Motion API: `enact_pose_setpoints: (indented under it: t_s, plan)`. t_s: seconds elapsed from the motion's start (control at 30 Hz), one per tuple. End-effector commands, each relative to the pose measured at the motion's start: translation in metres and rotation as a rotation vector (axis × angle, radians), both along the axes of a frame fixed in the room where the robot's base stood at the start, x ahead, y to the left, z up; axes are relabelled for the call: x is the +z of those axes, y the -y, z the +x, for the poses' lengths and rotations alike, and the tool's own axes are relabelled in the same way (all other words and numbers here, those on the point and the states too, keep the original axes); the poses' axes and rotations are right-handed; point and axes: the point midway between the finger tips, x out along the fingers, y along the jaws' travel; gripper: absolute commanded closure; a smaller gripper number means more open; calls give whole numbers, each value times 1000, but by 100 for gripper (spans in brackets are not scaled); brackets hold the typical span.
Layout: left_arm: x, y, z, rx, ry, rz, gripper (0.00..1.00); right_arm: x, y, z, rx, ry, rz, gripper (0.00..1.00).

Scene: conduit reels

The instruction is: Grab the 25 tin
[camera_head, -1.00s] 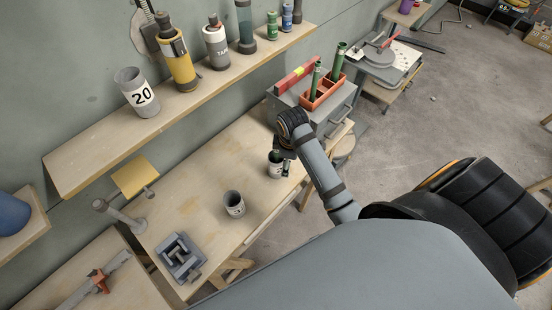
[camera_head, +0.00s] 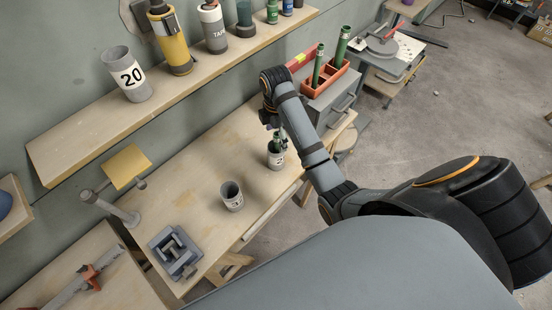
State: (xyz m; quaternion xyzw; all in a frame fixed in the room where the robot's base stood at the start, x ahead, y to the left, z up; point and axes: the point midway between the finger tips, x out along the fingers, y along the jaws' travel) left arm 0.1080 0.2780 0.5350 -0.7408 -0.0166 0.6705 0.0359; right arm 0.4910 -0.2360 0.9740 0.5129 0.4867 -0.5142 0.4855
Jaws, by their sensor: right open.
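A grey tin with a white label (camera_head: 231,197) stands upright on the workbench, open and apparently empty. A second grey tin with a white label (camera_head: 276,160) stands on the bench to its right, with green pieces in or at its mouth. The numbers on both labels are too small to read. My left gripper is out of view.
A grey toolbox (camera_head: 331,108) carries a red tray (camera_head: 327,86) with green tubes, right of my gripper. A grey vise (camera_head: 175,252) sits at the bench's near end. The wall shelf (camera_head: 88,133) holds several containers. The workbench (camera_head: 190,205) is bare between tins and wall.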

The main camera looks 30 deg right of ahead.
Motion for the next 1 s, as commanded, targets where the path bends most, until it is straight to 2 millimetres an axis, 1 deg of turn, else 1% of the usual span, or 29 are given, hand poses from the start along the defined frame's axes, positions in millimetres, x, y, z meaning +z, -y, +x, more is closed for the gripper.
enact_pose_setpoints:
  t_s: [0.07,0.23,0.3,0.37,0.47,0.6,0.63,1.0]
  plan:
    - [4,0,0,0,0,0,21,0,0,0,0,0,0,20]
    - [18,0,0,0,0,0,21,-25,-3,-4,0,-5,0,20]
    - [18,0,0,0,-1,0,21,-38,-3,-4,0,-3,0,20]
    - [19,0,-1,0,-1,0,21,-45,-2,-3,0,-2,0,20]
    - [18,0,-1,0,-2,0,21,-49,-2,-3,0,1,0,20]
    - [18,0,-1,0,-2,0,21,-50,-2,-3,0,1,0,20]
    - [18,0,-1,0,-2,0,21,-50,-2,-3,0,1,0,21]
    - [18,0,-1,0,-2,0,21,-50,-2,-3,-1,1,0,71]
